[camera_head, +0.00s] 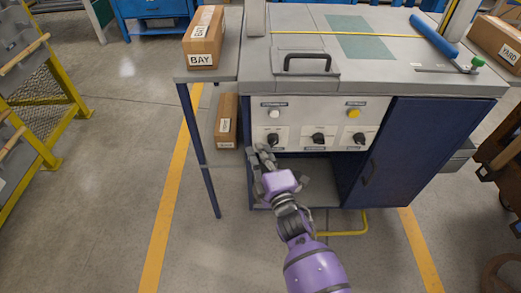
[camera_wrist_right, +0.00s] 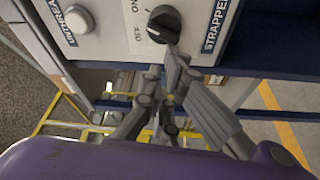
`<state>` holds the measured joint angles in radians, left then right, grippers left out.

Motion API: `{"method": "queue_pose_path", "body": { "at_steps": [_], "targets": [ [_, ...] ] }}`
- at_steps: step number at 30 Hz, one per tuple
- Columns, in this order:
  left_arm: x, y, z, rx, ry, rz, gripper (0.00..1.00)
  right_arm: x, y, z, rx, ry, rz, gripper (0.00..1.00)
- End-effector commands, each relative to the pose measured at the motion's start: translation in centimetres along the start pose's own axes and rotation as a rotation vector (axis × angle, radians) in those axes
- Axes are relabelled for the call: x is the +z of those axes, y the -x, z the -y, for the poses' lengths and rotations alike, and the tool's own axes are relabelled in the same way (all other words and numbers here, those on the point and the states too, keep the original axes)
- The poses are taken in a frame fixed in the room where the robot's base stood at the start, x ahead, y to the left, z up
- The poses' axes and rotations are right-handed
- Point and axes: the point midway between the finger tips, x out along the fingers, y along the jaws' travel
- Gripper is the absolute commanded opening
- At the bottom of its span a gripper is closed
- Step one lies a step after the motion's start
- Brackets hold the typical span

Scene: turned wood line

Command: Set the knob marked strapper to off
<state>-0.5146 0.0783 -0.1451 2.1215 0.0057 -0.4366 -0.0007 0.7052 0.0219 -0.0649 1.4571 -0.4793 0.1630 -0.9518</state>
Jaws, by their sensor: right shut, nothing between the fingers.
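The knob marked strapper (camera_wrist_right: 165,24) is round and black, on a pale panel in the right wrist view. The words ON and OFF stand beside it, and its label reads STRAPPER. My right gripper (camera_head: 265,150) is shut and empty, just below this knob. My left gripper is not in view.
Two more black knobs, the middle one (camera_head: 318,138) and the right one (camera_head: 359,138), sit in the same row. A white button (camera_head: 273,113) and a yellow button (camera_head: 353,113) are above. A dark blue door (camera_head: 405,150) is at right. Boxes, one marked BAY (camera_head: 201,45), stand left.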

Motion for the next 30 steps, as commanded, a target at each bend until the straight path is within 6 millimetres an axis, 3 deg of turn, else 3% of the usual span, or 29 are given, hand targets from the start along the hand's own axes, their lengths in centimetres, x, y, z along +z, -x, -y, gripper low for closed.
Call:
{"method": "queue_pose_path", "body": {
  "at_steps": [30],
  "targets": [
    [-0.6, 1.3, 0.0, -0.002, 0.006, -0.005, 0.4, 0.3, 0.1, 0.7, -0.071, 0.202, 0.001, 0.0]
  ]
}}
